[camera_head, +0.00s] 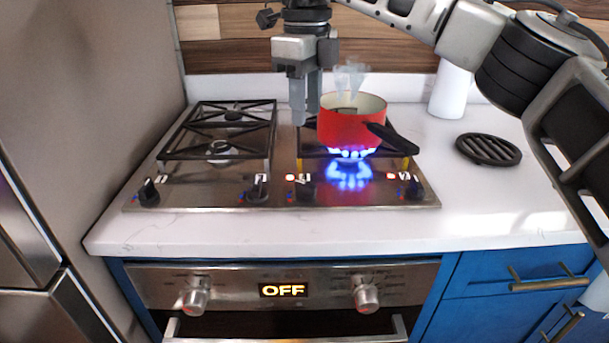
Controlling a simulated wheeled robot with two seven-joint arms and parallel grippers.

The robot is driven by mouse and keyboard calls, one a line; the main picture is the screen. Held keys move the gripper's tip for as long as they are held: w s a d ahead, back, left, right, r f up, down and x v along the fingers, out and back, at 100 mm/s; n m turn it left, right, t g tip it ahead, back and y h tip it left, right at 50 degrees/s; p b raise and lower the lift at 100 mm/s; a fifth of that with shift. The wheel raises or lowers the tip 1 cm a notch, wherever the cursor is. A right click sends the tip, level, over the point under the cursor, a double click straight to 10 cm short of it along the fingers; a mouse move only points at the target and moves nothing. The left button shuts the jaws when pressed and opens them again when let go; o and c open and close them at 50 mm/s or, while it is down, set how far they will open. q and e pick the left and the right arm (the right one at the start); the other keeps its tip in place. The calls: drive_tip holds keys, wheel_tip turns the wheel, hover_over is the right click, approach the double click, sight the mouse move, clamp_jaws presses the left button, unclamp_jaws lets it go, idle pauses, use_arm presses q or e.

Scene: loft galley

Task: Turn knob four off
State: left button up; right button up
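The steel cooktop (205,199) has knobs along its front: a far-left knob (149,193), a middle-left knob (257,188), a middle-right knob (304,190) and a far-right knob (411,188). Red lights glow beside the two right-hand knobs; the markings are too small to read surely. A red pot (343,128) steams over blue flames (352,153) on the right side. My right gripper (306,118) points down just left of the pot, behind the knobs and touching none. Its fingers look close together; whether they meet is unclear. My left gripper is out of view.
The pot's black handle (393,138) sticks out toward the far-right knob. A black trivet (488,149) and a white cylinder (449,90) stand on the right counter. The front counter strip is clear.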

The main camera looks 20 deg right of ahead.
sight(305, 183)
wheel_tip(305, 183, down, 14)
drive_tip(key=shift+a+f, duration=0.1)
drive_tip(key=shift+f, duration=0.05)
idle(0.3)
clamp_jaws()
